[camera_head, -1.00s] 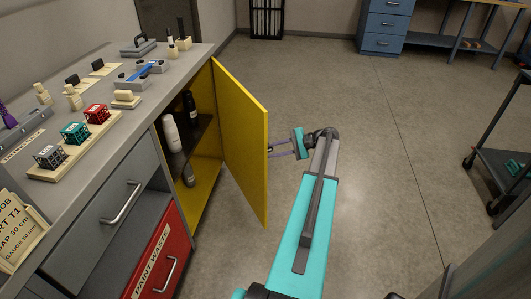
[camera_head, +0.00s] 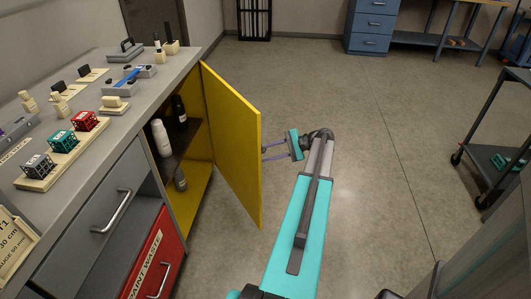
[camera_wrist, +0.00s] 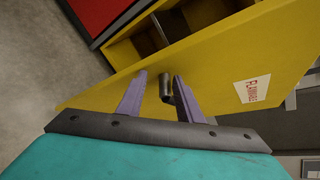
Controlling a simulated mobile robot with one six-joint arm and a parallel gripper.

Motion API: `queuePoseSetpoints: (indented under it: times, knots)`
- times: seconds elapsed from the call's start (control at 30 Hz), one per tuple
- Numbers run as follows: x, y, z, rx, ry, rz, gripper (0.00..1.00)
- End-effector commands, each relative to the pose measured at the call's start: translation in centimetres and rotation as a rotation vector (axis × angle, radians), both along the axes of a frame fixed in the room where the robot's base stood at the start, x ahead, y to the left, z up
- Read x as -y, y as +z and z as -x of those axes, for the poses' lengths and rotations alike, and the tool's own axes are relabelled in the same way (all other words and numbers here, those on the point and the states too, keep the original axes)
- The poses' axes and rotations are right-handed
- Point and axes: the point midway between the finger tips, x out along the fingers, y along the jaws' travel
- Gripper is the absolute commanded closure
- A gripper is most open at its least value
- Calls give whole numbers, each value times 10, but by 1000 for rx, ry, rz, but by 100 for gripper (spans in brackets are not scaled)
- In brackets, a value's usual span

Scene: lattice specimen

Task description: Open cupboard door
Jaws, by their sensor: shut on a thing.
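The yellow cupboard door (camera_head: 235,140) stands swung well open in the head view, and the shelves inside the cupboard (camera_head: 185,140) show. In the wrist view the door's outer face (camera_wrist: 215,65) fills the middle, with a label on it. My gripper (camera_head: 265,153) is at the outer face of the door. In the wrist view its two purple fingers (camera_wrist: 160,92) are shut on the dark door handle (camera_wrist: 167,85). In the head view the handle is hidden behind the door's edge.
White and dark bottles (camera_head: 160,138) stand inside the cupboard. The grey worktop (camera_head: 120,110) holds lattice cubes and tools. A red paint waste drawer (camera_head: 157,262) is left of the cupboard. The floor right of my arm is clear up to a dark cart (camera_head: 490,140).

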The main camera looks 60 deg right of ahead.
Motion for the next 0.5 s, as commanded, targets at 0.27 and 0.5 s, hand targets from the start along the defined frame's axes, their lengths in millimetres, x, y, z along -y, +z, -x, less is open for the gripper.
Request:
queuePoseSetpoints:
  times: [0.27,0.5]
  knots:
    - [-1,0,16,-8,5,-3,78]
    - [1,2,26,-6,2,-1,78]
